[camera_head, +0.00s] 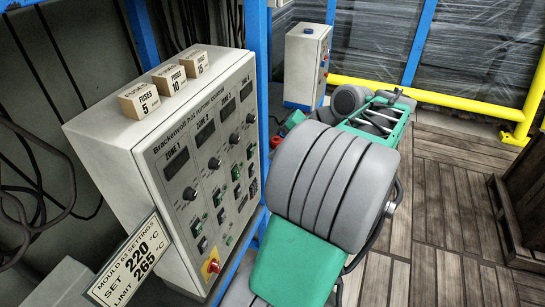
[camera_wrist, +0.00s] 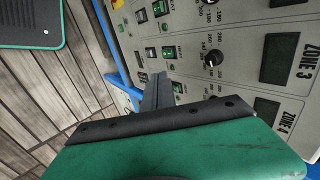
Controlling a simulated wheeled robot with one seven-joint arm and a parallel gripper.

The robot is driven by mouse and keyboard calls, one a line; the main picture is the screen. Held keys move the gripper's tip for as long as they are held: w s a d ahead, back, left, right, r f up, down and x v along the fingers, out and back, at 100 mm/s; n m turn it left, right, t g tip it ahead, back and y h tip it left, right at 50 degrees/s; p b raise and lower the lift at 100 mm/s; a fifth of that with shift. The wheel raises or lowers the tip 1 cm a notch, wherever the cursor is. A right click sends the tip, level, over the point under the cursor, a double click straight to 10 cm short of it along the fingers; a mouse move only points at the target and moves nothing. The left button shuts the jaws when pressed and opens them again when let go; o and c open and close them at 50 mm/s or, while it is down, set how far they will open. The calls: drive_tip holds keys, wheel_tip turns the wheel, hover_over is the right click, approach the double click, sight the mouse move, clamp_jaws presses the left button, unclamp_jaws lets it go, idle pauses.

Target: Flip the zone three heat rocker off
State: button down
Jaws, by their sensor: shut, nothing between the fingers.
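The grey heater control cabinet (camera_head: 150,155) stands at the left in the head view, its panel in columns marked by zone. In the wrist view the zone 3 display (camera_wrist: 285,58) is at the right, with the zone 3 knob (camera_wrist: 213,57) left of it. Farther left in that line is a green-lit rocker (camera_wrist: 168,52), with a second rocker (camera_wrist: 150,54) beside it; their small labels are unreadable. My gripper (camera_wrist: 157,80) is shut and empty, its fingertips close below these rockers in the picture. Contact cannot be told. My arm hides part of the scene in the head view.
The zone 4 display (camera_wrist: 265,108) and its green rocker (camera_wrist: 177,87) lie close to my fingers. A red and yellow switch (camera_head: 211,267) is low on the panel. Fuse blocks (camera_head: 139,101) stand on top. A settings card (camera_head: 128,262) is in front. Yellow rails (camera_head: 430,96) stand behind.

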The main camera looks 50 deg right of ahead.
sight(237, 173)
drive_tip(key=b+x, duration=0.4)
drive_tip(key=x, duration=1)
drive_tip(key=shift+w+t, duration=0.3)
drive_tip(key=shift+t, duration=0.1)
drive_tip(key=shift+d+f, duration=0.1)
drive_tip(key=shift+f, duration=0.05)
